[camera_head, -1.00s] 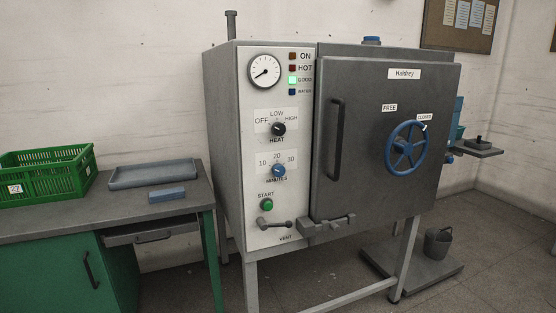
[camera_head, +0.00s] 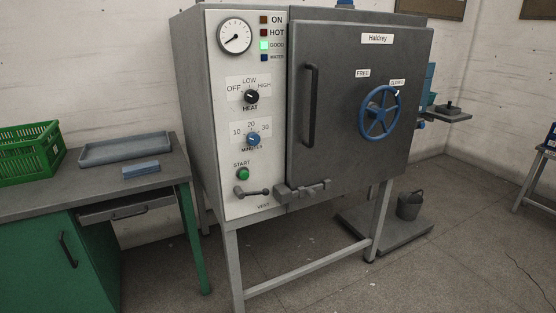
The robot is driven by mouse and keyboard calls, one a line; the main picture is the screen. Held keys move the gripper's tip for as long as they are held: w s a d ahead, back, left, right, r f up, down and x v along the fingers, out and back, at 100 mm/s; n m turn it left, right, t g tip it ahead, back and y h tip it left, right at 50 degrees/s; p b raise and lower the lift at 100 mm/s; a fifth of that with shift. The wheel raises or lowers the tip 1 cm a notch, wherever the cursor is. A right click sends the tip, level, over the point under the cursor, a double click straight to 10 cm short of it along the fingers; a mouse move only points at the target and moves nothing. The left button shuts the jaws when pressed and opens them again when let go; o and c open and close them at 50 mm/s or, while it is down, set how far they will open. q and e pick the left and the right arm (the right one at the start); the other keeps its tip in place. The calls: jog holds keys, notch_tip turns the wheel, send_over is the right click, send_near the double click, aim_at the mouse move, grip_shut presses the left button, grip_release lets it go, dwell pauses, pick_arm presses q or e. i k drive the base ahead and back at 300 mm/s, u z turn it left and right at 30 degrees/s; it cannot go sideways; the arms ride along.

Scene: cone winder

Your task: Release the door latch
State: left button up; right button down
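The grey door (camera_head: 345,110) of the machine is closed, with a long dark vertical handle (camera_head: 310,108) on its left side. The door latch (camera_head: 302,190) is a grey bar fitting at the door's lower left corner, lying across the gap between the white control panel and the door. A blue handwheel (camera_head: 381,113) sits on the door's right half, under FREE and CLOSED labels; a white mark on its rim is near the CLOSED label. Neither of my grippers shows in the head view.
A vent lever (camera_head: 252,191) sticks out just left of the latch. A green-fronted bench (camera_head: 92,185) with a blue-grey tray (camera_head: 125,149), a blue block (camera_head: 141,170) and a green crate (camera_head: 27,152) stands left. Floor in front is clear.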

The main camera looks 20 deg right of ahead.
aim_at(310, 190)
jog(key=k, duration=0.65)
jog(key=z, duration=0.25)
jog(key=i, duration=1.55)
jog(key=u, duration=0.5)
